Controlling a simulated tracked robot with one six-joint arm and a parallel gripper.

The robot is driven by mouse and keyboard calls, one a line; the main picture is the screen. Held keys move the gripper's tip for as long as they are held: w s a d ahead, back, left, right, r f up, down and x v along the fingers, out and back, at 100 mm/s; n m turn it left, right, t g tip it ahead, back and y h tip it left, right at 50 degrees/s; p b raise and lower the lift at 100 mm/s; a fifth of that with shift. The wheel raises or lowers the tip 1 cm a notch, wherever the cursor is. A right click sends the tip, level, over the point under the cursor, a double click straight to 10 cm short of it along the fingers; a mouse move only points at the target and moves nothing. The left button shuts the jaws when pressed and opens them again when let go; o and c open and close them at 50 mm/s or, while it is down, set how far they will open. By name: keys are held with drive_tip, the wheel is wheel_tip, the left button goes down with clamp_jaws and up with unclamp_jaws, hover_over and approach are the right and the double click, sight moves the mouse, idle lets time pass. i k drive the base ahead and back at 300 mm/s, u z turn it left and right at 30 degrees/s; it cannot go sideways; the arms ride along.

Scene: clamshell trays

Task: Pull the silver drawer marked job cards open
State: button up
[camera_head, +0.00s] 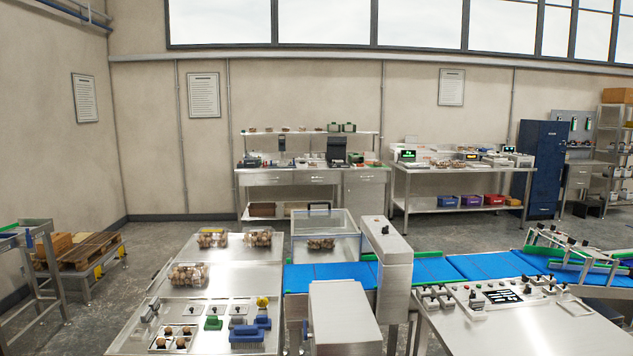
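A steel workbench (240,190) stands against the back wall. Its front has silver drawers: a left drawer (262,181), a middle drawer (316,180) and a right-hand unit (364,190). All their fronts look flush and closed. Any labels are too small to read, so I cannot tell which drawer is marked job cards. My gripper is not in view.
A steel table (215,275) with clamshell trays (189,275) and small tools is close in front. A blue conveyor (480,266) runs to the right. Open floor (180,229) lies between these and the back workbench. A blue cabinet (538,168) stands at the back right.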

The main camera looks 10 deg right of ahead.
sight(301, 177)
drive_tip(key=u, duration=1.75)
drive_tip(key=i, duration=3.8)
